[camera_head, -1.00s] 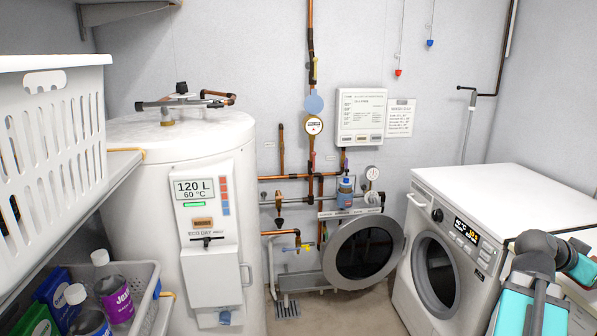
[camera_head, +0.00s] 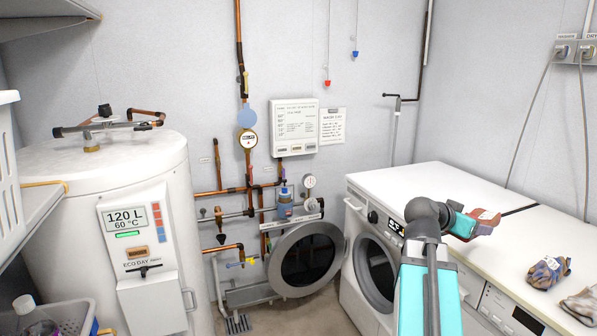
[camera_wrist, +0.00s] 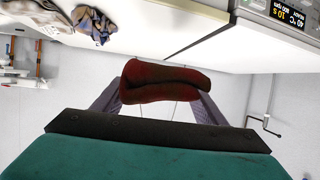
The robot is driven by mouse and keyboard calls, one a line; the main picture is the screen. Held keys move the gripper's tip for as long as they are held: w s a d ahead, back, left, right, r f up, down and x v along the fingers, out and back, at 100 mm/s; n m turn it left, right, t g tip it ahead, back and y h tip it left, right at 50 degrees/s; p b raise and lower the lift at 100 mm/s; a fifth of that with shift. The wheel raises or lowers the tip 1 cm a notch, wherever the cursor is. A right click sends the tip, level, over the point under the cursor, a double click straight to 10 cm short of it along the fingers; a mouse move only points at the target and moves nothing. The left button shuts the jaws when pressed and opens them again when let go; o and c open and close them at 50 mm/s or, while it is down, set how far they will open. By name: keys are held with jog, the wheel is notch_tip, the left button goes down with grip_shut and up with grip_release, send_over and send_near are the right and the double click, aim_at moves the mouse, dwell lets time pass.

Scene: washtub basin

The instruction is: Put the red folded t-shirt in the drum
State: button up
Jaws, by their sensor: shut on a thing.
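The red folded t-shirt (camera_head: 488,219) is above the white machine tops at the right of the head view. It appears as a dark red folded roll (camera_wrist: 165,82) in the wrist view. My gripper (camera_head: 478,226) is shut on it, with one finger (camera_wrist: 106,100) and the other (camera_wrist: 208,106) at its two ends. The washing machine (camera_head: 400,181) stands left of the gripper. Its round drum opening (camera_head: 376,274) faces left and is partly hidden by my arm. The round door (camera_head: 308,260) with dark glass stands swung open to the left.
Two crumpled cloths, one bluish (camera_head: 548,270) and one beige (camera_head: 580,306), lie on the right machine top. A white water heater (camera_head: 60,170) stands at left. Copper pipes run along the back wall. Floor shows before the open door.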

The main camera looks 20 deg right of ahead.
jog(key=w+a+f+n+t+y+p, duration=0.3)
jog(key=w+a+n+t, duration=0.35)
jog(key=w+a, duration=1.6)
jog(key=w+a+r+n+t+y+p, duration=0.1)
jog(key=w+a+n+y, duration=0.3)
jog(key=a, duration=1.1)
jog(key=w+a+r+n+t+y+p, duration=0.1)
jog(key=w+a+n+t+y, duration=0.3)
jog(key=a, duration=1.2)
jog(key=shift+w+a+n+y, duration=0.15)
jog(key=shift+w+n+y, duration=0.6)
jog(key=shift+y, duration=0.45)
jog(key=shift+s, duration=0.15)
